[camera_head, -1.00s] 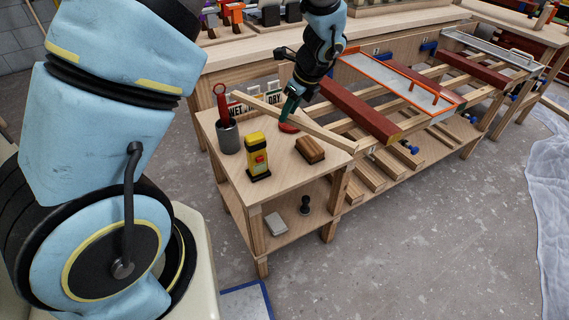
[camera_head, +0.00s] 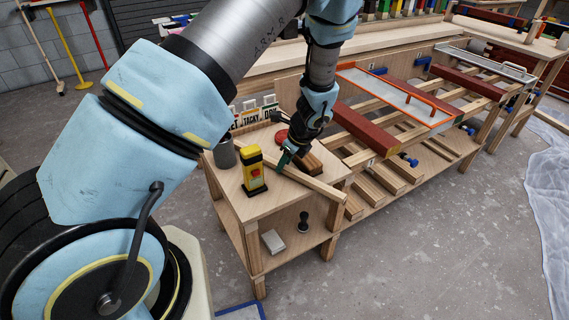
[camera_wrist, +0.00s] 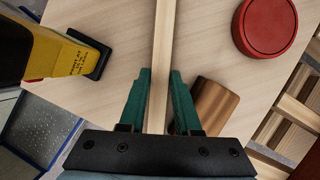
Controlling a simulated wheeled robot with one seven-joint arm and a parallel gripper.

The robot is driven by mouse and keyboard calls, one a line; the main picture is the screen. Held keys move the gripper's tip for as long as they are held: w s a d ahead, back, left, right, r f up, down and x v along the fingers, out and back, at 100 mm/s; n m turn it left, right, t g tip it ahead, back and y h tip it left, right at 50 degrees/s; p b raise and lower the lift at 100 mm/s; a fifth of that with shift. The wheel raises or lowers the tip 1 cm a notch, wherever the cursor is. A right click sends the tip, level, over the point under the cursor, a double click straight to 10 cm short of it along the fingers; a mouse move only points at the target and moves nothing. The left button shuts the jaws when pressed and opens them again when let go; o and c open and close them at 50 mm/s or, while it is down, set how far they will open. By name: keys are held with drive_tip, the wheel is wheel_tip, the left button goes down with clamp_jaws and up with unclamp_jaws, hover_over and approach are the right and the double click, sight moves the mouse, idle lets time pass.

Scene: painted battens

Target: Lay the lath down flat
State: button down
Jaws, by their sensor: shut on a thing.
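The lath (camera_head: 319,184) is a long pale wooden stick over the small plywood table (camera_head: 258,207). My gripper (camera_head: 285,158) is shut on it, and the lath runs down to the right, toward the table's front right corner. In the wrist view the lath (camera_wrist: 161,50) passes between the two green fingers (camera_wrist: 158,102) and runs straight away over the tabletop. It looks low and close to the top; I cannot tell whether it touches. My wrist and arm hide part of its far end in the head view.
A yellow and black box (camera_head: 253,172) stands left of the lath. A brown wooden block (camera_wrist: 217,106) and a red round lid (camera_wrist: 265,26) lie to its right. A grey pot (camera_head: 225,154) stands at the table's back left. A rack with red battens (camera_head: 368,128) adjoins.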

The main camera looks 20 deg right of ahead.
drive_tip(key=shift+f, duration=0.25)
drive_tip(key=shift+f, duration=0.1)
drive_tip(key=c, duration=0.6)
unclamp_jaws()
